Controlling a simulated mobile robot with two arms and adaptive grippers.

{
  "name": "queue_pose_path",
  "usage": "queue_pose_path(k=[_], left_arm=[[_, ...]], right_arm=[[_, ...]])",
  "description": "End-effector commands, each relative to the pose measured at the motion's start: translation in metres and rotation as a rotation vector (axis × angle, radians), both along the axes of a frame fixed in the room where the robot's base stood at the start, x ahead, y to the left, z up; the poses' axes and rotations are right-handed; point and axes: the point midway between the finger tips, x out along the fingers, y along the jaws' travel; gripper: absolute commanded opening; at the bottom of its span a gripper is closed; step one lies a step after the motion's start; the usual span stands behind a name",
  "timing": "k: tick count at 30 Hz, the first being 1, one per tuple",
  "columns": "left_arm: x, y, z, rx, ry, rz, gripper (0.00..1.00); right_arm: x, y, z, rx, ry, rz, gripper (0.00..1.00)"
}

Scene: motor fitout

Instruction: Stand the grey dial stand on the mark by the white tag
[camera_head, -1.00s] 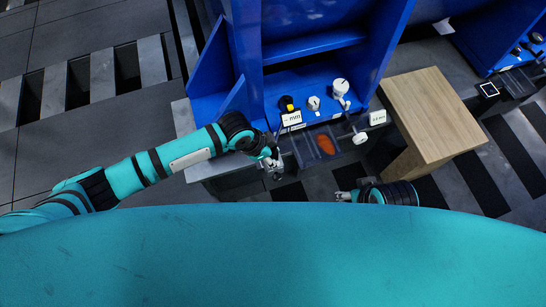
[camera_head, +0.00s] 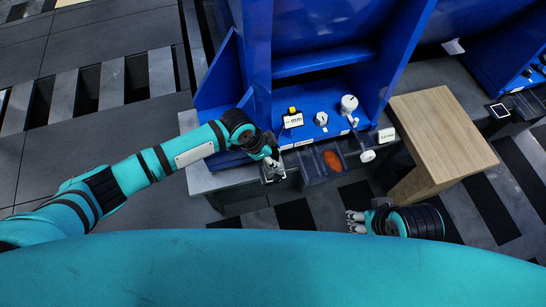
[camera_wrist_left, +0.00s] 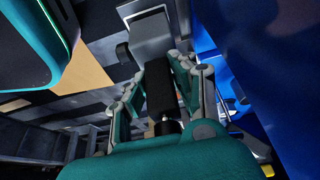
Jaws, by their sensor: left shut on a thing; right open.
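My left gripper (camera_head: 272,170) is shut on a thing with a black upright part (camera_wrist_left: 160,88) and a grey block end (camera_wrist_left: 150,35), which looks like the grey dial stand. In the head view the held thing is small and partly hidden by the gripper, beside the left end of the bins. White tags with dark print stand on the bench, one at the left (camera_head: 293,121) and one at the right (camera_head: 386,135). I cannot tell which one is meant. A white square outline (camera_head: 499,110) shows at far right. My right gripper (camera_head: 355,221) is open and empty, below the bins.
Dark bins (camera_head: 312,164), one with an orange-red content (camera_head: 333,160), line the front edge. White dial-like items (camera_head: 349,104) and a yellow-topped item (camera_head: 292,110) stand in the blue cabinet (camera_head: 258,60). A wooden-topped block (camera_head: 440,125) stands at right.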

Motion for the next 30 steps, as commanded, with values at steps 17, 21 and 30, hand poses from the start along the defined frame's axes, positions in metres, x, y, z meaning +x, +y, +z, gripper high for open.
queue_pose_path(k=[17,21,30], left_arm=[[0.0014,-0.0017,0.0036,-0.006,-0.005,0.000,0.00],[0.0011,-0.0016,0.0038,-0.005,-0.004,0.001,0.00],[0.0012,-0.0018,0.0028,-0.006,-0.005,0.000,0.00]], right_arm=[[-0.0002,0.0000,0.0032,0.000,0.000,0.000,0.51],[-0.0002,0.0000,0.0065,0.000,0.000,0.000,0.51],[-0.0001,-0.0001,0.0069,0.000,0.000,0.000,0.51]])
